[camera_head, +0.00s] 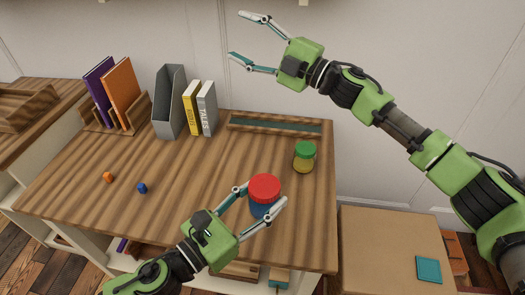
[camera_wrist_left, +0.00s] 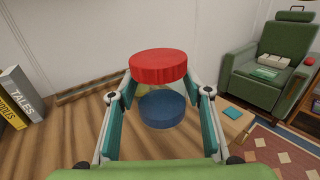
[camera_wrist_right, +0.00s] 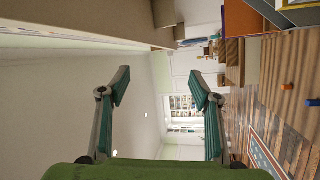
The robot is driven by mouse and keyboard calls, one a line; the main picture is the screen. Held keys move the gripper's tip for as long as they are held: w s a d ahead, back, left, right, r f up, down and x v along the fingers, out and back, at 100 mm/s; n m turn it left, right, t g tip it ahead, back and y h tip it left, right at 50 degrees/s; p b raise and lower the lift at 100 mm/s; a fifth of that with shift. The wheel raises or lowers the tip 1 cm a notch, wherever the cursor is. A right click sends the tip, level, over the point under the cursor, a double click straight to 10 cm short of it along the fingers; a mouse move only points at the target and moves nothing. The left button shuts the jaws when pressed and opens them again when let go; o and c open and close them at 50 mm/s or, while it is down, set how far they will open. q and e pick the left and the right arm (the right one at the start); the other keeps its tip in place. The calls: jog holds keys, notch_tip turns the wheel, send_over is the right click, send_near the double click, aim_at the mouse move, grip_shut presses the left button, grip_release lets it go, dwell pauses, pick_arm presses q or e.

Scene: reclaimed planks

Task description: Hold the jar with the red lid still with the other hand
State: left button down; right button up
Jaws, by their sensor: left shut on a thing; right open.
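The jar with the red lid (camera_head: 265,184) is upright at the front right of the plank table, with blue contents low in its clear body. It also shows in the left wrist view (camera_wrist_left: 158,66), between the fingers. My left gripper (camera_head: 264,196) is shut on this jar, one finger on each side of its body below the lid. Its lower front is partly hidden by my gripper in the head view. My right gripper (camera_head: 238,36) is raised, open and empty above the back of the table; its spread fingers show in the right wrist view (camera_wrist_right: 160,88).
A green-lidded jar (camera_head: 304,158) stands behind the red-lidded one. A long shallow tray (camera_head: 276,124), books (camera_head: 207,108), a grey file holder (camera_head: 169,103) and a book rack line the back.

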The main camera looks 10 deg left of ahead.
jog(key=s+a+n+g+h, duration=0.3)
jog(key=s+a+n+g, duration=0.25)
jog(key=s, duration=0.55)
jog(key=s+a+n+g+h, duration=0.2)
jog(key=s+a+n+g, duration=0.3)
jog(key=s, duration=0.6)
jog(key=m+t+h, duration=0.3)
jog(key=h, duration=1.1)
send_over(263, 186)
jog(key=shift+g, duration=0.25)
jog(key=f, duration=1)
jog(key=shift+s+a+f, duration=0.1)
jog(key=shift+s+a, duration=0.05)
jog(key=shift+a, duration=0.2)
jog(key=shift+d+f, duration=0.1)
jog(key=shift+d, duration=0.2)
jog(key=shift+f, duration=3.9)
